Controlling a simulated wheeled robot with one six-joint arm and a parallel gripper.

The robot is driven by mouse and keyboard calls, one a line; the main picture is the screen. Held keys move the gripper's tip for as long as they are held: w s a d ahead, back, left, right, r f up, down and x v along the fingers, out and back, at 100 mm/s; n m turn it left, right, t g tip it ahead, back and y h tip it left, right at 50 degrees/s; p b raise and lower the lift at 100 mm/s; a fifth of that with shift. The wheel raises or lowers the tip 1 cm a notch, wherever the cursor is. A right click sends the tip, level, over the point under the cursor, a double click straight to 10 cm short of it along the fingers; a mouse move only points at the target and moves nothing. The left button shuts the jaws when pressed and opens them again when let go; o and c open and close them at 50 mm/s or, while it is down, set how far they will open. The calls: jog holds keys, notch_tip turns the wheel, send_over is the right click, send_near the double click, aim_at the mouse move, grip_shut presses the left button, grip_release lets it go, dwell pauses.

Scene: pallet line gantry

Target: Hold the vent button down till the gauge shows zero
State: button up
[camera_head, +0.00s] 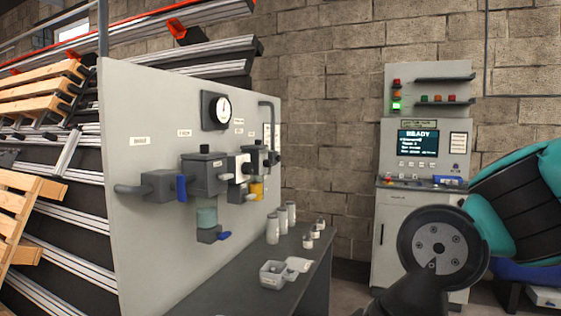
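A round gauge (223,107) with a white dial in a dark square frame is mounted high on the upright grey panel (140,95). Its needle points roughly upward, but the scale is too small to read. Below it runs a row of grey valve and filter blocks (204,173) with a clear teal bowl (206,217) and blue levers. A white block (238,167) with small fittings sits right of them. Small labels are unreadable, so I cannot tell which fitting is the vent button. My gripper is not in view; only a dark arm part shows at lower right.
A control cabinet (396,232) at the back has a screen (418,143) reading READY and a lit green lamp. Wooden pallets (42,85) stand at left.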

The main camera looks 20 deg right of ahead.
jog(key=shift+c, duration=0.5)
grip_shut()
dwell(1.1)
